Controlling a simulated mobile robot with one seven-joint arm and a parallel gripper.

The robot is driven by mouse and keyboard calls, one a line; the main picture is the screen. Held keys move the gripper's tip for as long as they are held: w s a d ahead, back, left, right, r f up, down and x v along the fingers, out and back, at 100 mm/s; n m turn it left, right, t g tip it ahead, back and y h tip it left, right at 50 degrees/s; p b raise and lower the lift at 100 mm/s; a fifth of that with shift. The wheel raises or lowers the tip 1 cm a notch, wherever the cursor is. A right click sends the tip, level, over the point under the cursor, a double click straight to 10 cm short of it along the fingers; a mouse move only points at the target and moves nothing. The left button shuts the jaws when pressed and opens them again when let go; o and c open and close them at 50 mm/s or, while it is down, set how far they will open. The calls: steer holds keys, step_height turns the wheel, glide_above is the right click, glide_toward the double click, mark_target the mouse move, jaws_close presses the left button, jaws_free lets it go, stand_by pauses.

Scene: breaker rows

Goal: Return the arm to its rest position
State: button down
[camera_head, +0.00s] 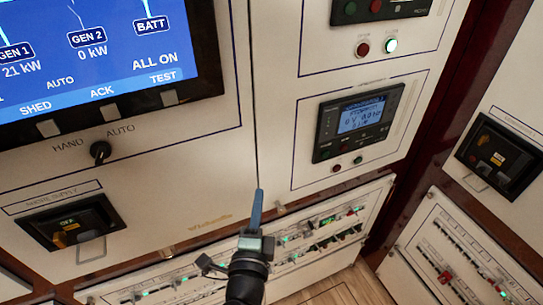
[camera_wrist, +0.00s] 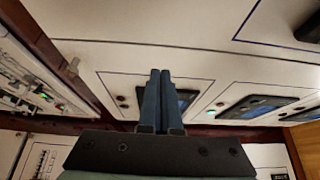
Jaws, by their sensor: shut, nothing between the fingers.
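My gripper (camera_head: 257,208) is at the lower middle of the head view, on the end of my dark arm, its blue fingers pointing up. It is in front of the white cabinet face, near the seam between two panels. In the wrist view my gripper (camera_wrist: 161,78) shows its two blue fingers side by side, closed together with nothing between them. The fingers partly cover a dark controller with a screen (camera_wrist: 184,97) in that view. I cannot tell whether the fingertips touch anything.
A large blue display (camera_head: 90,60) is at upper left, above a HAND/AUTO knob (camera_head: 100,151). A controller (camera_head: 358,121) is right of centre. Breaker rows (camera_head: 330,232) run below, behind my arm. A black breaker (camera_head: 70,222) is lower left; another (camera_head: 497,155) is at right. Wooden floor (camera_head: 345,290) shows below.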

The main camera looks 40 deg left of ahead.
steer(key=shift+s+a+p, duration=0.65)
steer(key=shift+s+a, duration=1.35)
steer(key=shift+a, duration=0.9)
steer(key=w+d+r+n+t, duration=0.2)
steer(key=w+d+r+n, duration=0.25)
steer(key=r, duration=0.55)
steer(key=w+d+r+n+t, duration=0.25)
steer(key=d+r, duration=0.35)
steer(key=r, duration=0.4)
steer(key=w+d+r+n+t, duration=0.1)
steer(key=w+d+r+n, duration=0.35)
steer(key=r, duration=0.55)
steer(key=s+d+r+t+h, duration=0.3)
steer(key=s+d+r+h, duration=0.1)
steer(key=d+r, duration=0.5)
steer(key=s+d+r+t+h, duration=0.4)
steer(key=d+r, duration=0.5)
steer(key=r, duration=0.4)
steer(key=shift+s+h+b, duration=0.4)
steer(key=shift+s+h, duration=0.25)
steer(key=shift+h, duration=0.55)
